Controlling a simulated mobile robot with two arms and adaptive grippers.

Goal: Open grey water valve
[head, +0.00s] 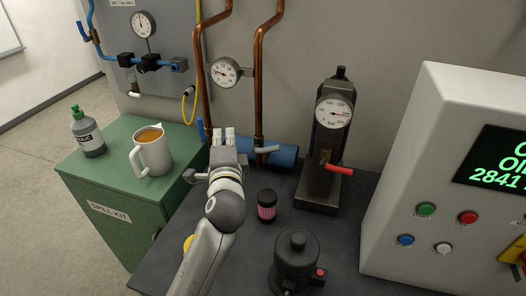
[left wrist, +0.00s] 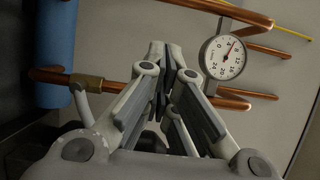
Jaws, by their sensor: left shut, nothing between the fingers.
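The grey valve lever (head: 266,149) sits low on the right copper pipe (head: 259,95) in the head view, pointing right, roughly level. In the left wrist view the grey lever (left wrist: 82,104) shows beside a brass fitting (left wrist: 88,82), partly hidden by my gripper. My left gripper (head: 223,133) is just left of the lever, between the two copper pipes, its fingers pointing at the wall. Its fingers also show in the left wrist view (left wrist: 160,65); they are shut and empty. I see no contact with the lever. My right gripper is not in view.
A blue lever (head: 201,131) is on the left pipe. A blue cylinder (head: 283,155) lies behind the grey lever. A black press (head: 325,150) with a red handle, a small pink-labelled jar (head: 267,206) and a black device (head: 296,262) stand right. A mug (head: 153,155) stands left.

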